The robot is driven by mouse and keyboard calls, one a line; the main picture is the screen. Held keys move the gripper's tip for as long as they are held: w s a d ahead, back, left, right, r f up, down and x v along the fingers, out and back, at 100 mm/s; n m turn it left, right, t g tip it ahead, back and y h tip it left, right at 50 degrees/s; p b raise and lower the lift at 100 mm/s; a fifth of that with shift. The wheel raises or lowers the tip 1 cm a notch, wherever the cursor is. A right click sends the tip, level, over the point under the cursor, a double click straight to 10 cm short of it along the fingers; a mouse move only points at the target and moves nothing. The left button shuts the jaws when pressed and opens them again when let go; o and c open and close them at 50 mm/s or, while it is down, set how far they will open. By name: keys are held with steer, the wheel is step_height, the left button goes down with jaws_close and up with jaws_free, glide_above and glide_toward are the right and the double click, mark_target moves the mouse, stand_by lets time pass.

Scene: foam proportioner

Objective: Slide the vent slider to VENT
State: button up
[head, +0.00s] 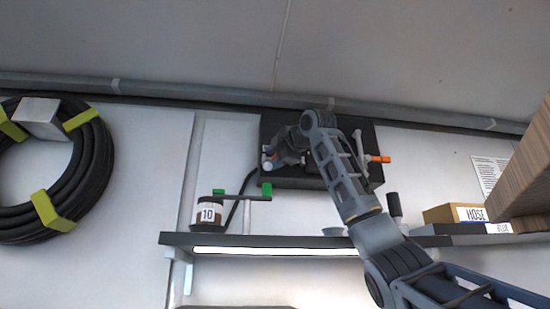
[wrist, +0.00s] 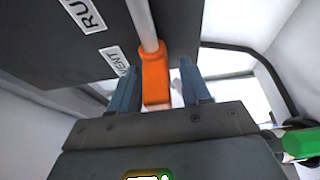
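The vent slider shows in the wrist view as an orange block (wrist: 155,78) on a pale rod, beside the dark panel. The VENT label (wrist: 114,61) is on the panel near the orange block; the RUN label (wrist: 84,14) is farther up. My gripper (wrist: 163,85) has its two blue-grey fingers apart, with the orange block between them. The left finger is close to the block, and a gap shows at the right; contact is unclear. In the head view my gripper (head: 272,156) is at the left side of the dark box (head: 310,182), largely hiding the slider.
A green-ended handle (head: 267,190) is just below my gripper. A jar marked 10 (head: 207,213) stands on the lit shelf (head: 280,240). A hose coil (head: 95,165) hangs left; a HOSE box (head: 455,213) sits right.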

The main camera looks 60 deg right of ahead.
steer(key=shift+s, duration=0.1)
steer(key=b+v, duration=0.2)
steer(key=v, duration=0.5)
steer(key=shift+s+a+b, duration=0.15)
steer(key=shift+s+b, duration=0.15)
steer(key=shift+b, duration=0.1)
stand_by(0.4)
